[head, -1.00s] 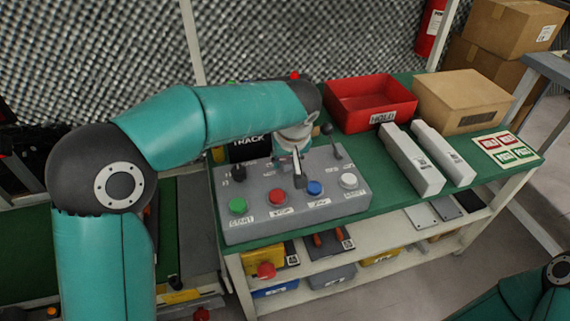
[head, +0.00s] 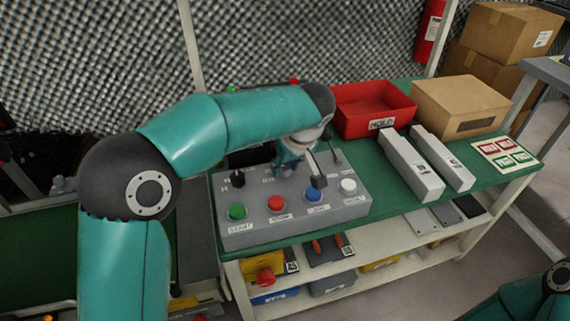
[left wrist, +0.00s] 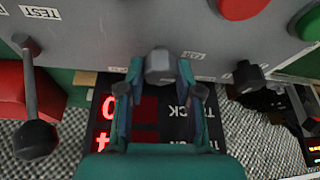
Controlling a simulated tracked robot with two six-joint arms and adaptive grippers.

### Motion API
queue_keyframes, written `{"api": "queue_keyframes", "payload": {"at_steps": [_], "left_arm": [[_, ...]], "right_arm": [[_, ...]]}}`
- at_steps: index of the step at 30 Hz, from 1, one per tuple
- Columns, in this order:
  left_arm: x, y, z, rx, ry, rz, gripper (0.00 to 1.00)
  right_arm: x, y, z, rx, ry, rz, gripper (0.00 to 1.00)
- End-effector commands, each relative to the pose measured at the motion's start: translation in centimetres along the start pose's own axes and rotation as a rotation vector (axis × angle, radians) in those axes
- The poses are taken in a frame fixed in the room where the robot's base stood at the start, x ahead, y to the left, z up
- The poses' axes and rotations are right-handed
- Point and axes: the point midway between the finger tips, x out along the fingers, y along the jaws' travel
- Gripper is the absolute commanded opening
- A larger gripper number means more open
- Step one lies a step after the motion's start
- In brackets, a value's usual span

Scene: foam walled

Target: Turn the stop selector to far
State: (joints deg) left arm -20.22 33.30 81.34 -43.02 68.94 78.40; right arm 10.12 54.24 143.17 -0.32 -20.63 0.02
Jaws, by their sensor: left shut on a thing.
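The grey control box (head: 300,212) stands on the green bench top. My left gripper (head: 287,168) is over its rear half, behind the red and blue buttons. In the left wrist view, my left gripper (left wrist: 160,84) is shut on the stop selector (left wrist: 158,64), a small grey knob, with one finger on each side. A small label, seemingly FAR, lies to the right of the knob in that view, and another lies to its left. I cannot tell which way the knob points. My right gripper is out of view.
A black knob (left wrist: 248,76) and a ball-topped lever (left wrist: 37,125) flank my left gripper. Green (head: 237,211), red (head: 277,202), blue (head: 313,194) and white (head: 348,186) buttons line the box's front. A red bin (head: 372,105) stands behind right.

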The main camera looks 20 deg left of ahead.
Motion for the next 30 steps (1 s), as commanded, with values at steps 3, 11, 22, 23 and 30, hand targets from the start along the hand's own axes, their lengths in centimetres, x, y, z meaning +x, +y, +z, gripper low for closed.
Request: {"api": "queue_keyframes", "payload": {"at_steps": [3,11,22,23,30], "left_arm": [[0.0,-0.1,0.1,-0.001,-0.003,-0.003,0.48],[0.0,0.0,0.0,0.0,-0.002,-0.001,0.6],[-2.4,0.1,0.0,-0.001,0.0,0.003,0.6],[-2.9,0.1,0.0,0.0,0.0,0.004,0.6],[-7.8,0.1,0.1,0.0,0.0,0.004,0.6]], "right_arm": [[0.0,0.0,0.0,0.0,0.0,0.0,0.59],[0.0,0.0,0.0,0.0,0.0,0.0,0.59],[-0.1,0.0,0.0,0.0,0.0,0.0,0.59],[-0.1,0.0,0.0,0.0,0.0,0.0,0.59],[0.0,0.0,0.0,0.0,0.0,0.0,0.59]]}}
